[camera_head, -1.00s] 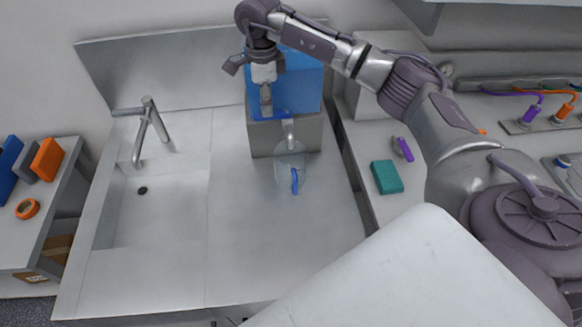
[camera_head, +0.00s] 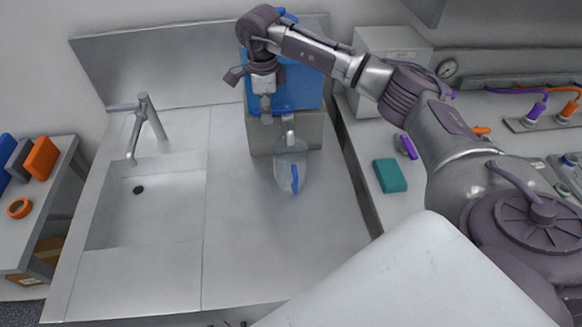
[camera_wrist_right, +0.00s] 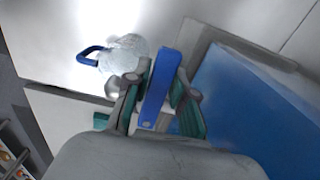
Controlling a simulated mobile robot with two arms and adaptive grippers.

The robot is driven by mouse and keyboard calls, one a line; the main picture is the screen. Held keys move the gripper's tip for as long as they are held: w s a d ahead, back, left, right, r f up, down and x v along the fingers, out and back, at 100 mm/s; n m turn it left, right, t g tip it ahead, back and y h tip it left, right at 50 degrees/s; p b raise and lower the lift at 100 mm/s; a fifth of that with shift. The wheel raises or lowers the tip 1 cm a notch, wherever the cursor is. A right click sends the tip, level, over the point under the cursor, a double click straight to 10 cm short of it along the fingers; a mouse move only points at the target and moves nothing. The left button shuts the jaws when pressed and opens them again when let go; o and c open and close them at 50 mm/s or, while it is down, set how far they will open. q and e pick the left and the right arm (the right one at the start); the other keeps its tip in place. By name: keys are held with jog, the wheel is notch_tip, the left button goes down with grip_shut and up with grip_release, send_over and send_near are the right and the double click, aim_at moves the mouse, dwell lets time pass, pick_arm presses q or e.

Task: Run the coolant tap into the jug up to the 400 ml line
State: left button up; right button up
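The clear jug (camera_head: 287,168) with a blue handle (camera_head: 295,178) stands on the steel counter below the coolant tap's spout (camera_head: 289,138). It also shows in the right wrist view (camera_wrist_right: 126,52). I cannot read its level or the 400 ml line. The blue coolant tank (camera_head: 305,92) sits on a grey block behind it. My right gripper (camera_head: 266,115) is in front of the tank, above and left of the spout. In the right wrist view a blue lever (camera_wrist_right: 160,85) lies between its fingers; whether they grip it is unclear. My left gripper is not in view.
A sink (camera_head: 150,215) with a steel faucet (camera_head: 149,120) is on the left. A teal box (camera_head: 390,175) and a purple-handled item (camera_head: 405,146) lie on the right bench. Counter in front of the jug is clear.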

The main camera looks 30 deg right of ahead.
jog(key=shift+s+a+n+b, duration=0.1)
jog(key=shift+s+n+b, duration=0.3)
jog(key=shift+n, duration=0.65)
jog(key=shift+s+a+n+b, duration=0.15)
jog(key=shift+s+n, duration=0.4)
jog(key=shift+n, duration=0.55)
jog(key=shift+s+n+b, duration=0.35)
jog(key=shift+s+n, duration=0.1)
jog(key=shift+n, duration=0.6)
jog(key=n, duration=0.2)
jog(key=s+n+b, duration=0.1)
jog(key=n, duration=0.1)
jog(key=s+n+b, duration=0.1)
jog(key=n, duration=0.1)
jog(key=shift+s+d, duration=0.2)
jog(key=shift+d, duration=0.2)
dwell(3.8)
